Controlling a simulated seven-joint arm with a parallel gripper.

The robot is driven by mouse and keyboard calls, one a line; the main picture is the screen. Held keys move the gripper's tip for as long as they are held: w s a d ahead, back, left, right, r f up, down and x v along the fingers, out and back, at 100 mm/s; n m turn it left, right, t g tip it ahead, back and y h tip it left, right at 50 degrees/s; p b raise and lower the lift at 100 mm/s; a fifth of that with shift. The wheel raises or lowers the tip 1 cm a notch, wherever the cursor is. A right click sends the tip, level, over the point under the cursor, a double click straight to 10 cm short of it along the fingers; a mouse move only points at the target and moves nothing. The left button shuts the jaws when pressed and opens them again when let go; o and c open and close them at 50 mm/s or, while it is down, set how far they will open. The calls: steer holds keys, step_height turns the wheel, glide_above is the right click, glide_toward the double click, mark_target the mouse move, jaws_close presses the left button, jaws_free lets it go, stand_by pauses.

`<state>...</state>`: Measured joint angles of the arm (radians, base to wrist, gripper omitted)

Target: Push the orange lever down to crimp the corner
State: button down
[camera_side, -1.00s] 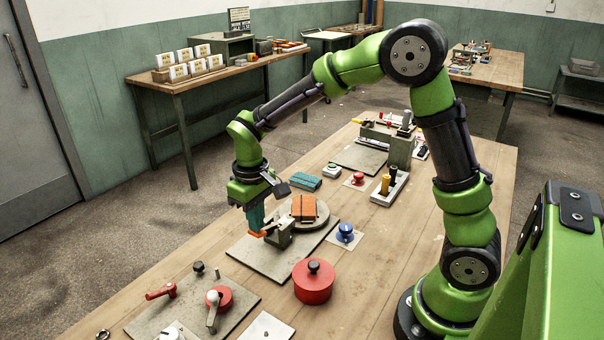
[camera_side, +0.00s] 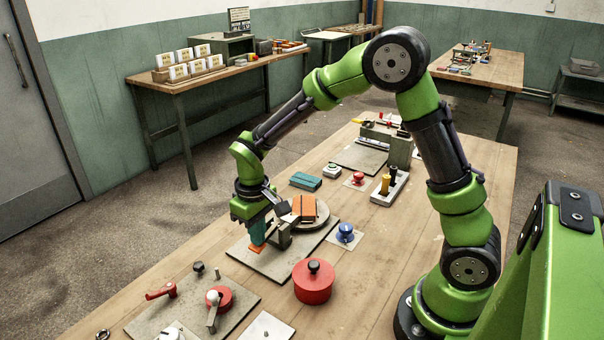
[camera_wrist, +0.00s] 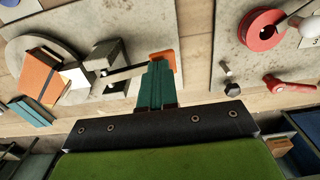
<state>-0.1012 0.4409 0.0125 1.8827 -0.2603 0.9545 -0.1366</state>
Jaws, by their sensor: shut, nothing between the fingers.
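The orange lever tip (camera_side: 257,249) is low beside the grey crimping block (camera_side: 281,238), near the grey base plate (camera_side: 262,262). In the wrist view the orange tip (camera_wrist: 168,56) shows at the end of a dark arm that runs to the block (camera_wrist: 107,62). My gripper (camera_side: 257,241) is shut and empty, its teal fingers right above the lever tip. In the wrist view the fingertips (camera_wrist: 159,66) overlap the orange tip and seem to touch it. An orange-covered box (camera_side: 304,207) sits on a round disc (camera_side: 318,222) behind the block; its corner lies close to the block.
A red round pot (camera_side: 314,284) stands in front to the right. A plate with red handles (camera_side: 219,299) lies at the front left. A blue knob (camera_side: 346,232) is right of the disc, and a teal block (camera_side: 305,181) lies behind it.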

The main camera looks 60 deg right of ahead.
steer(key=shift+f, duration=0.1)
step_height(320, 180, up, 10)
stand_by(1.0)
steer(key=s+r+m+t+y, duration=0.1)
steer(key=s+r+m+t, duration=0.1)
steer(key=s, duration=0.6)
steer(key=s+d+r+m+t+y, duration=0.1)
steer(key=s+r+m+t, duration=0.1)
steer(key=s+r+t, duration=0.3)
steer(key=s+r, duration=0.1)
steer(key=s, duration=0.2)
steer(key=shift+s+r, duration=0.2)
steer(key=shift+d, duration=0.1)
stand_by(0.8)
